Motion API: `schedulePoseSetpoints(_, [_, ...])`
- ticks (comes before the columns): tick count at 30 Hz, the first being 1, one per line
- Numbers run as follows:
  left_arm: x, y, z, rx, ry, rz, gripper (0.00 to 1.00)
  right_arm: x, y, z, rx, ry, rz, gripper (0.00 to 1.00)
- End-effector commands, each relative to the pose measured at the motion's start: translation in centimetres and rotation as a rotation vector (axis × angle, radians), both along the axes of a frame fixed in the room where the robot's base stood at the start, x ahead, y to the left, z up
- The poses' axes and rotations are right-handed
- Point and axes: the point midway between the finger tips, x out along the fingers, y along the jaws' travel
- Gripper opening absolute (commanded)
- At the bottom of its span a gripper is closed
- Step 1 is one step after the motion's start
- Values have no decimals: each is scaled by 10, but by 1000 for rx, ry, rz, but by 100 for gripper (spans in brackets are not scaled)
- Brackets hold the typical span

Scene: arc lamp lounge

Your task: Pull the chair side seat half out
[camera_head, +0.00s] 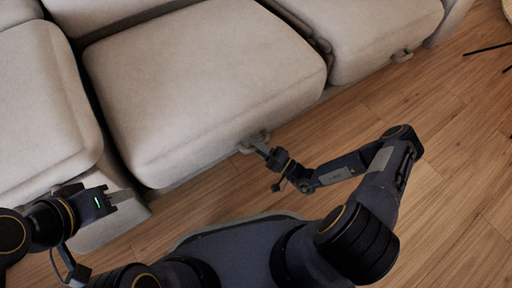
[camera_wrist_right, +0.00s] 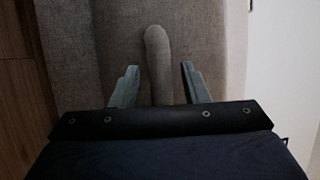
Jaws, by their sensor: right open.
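A beige sofa has three seats in the head view: a left seat (camera_head: 45,110), a middle seat (camera_head: 205,85) and a right seat (camera_head: 370,35). I cannot tell which is the chair side seat. My right gripper (camera_head: 262,147) is at the middle seat's handle. In the right wrist view its open fingers (camera_wrist_right: 159,80) stand on either side of the handle bar (camera_wrist_right: 157,55), with gaps showing. My left gripper (camera_head: 115,197) is at the lower left; its jaw opening is unclear.
The wooden floor (camera_head: 440,130) in front of the sofa is clear on the right. Thin black legs (camera_head: 488,48) of some furniture stand at the far right edge. The sofa's lower front (camera_head: 105,228) lies close to my left gripper.

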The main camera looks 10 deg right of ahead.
Motion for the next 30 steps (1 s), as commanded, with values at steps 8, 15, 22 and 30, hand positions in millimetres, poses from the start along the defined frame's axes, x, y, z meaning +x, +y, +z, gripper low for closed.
schedulePoseSetpoints(8, [0,0,-2,0,0,0,36,4,4,2,0,-1,1,41])
schedulePoseSetpoints(15, [0,0,-2,0,0,0,36,4,4,2,0,-1,1,19])
schedulePoseSetpoints(22, [0,0,-2,0,0,0,36,4,4,2,0,-1,1,0])
schedulePoseSetpoints(30, [0,0,3,0,0,0,36,-1,2,3,0,1,1,0])
